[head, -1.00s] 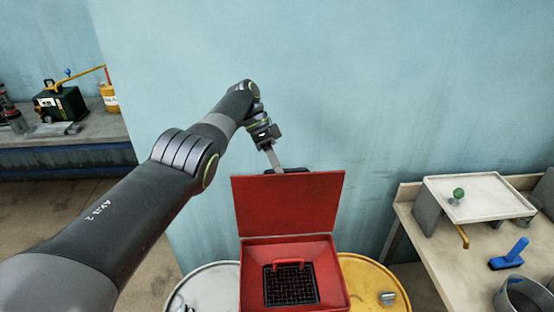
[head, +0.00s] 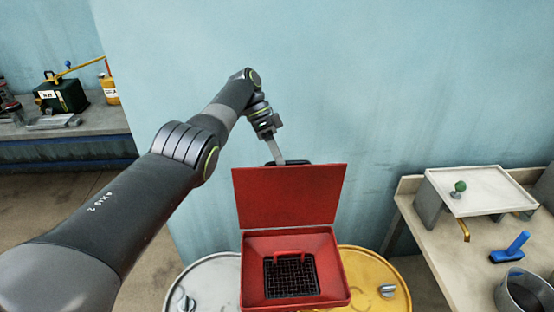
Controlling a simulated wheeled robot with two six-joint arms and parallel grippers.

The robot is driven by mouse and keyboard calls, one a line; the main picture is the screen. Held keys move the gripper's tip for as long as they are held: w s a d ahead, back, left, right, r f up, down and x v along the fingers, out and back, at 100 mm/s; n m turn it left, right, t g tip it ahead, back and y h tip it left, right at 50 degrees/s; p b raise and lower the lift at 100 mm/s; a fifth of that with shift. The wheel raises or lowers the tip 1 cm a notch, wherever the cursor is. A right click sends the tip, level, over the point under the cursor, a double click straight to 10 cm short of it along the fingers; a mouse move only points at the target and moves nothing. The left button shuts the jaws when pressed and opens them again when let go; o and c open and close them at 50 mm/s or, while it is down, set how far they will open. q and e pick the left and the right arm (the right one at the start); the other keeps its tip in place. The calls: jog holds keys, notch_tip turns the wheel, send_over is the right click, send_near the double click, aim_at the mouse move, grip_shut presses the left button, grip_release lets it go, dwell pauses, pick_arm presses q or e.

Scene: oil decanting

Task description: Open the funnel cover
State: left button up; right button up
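The red funnel (head: 256,243) sits over the drums, with a black grid and a red handle inside its open top. Its red cover (head: 289,197) stands raised, about upright, at the funnel's back edge. My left arm reaches over from the left, and my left gripper (head: 283,162) is at the top edge of the cover, partly hidden behind it. Dark parts of the gripper show just above the edge. Whether its fingers touch the cover or are closed cannot be seen. My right gripper is not in view.
A white drum (head: 209,284) and a yellow drum (head: 377,276) stand below the funnel. At right, a bench (head: 455,262) holds a white tray (head: 480,190), a blue brush (head: 511,248) and a metal pot (head: 524,292). A blue wall (head: 400,80) rises close behind.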

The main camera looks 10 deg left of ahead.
pick_arm(q)
notch_tip(320, 180, up, 8)
jog(key=shift+r+b, duration=0.15)
jog(key=shift+b, duration=0.25)
jog(key=shift+w, duration=0.15)
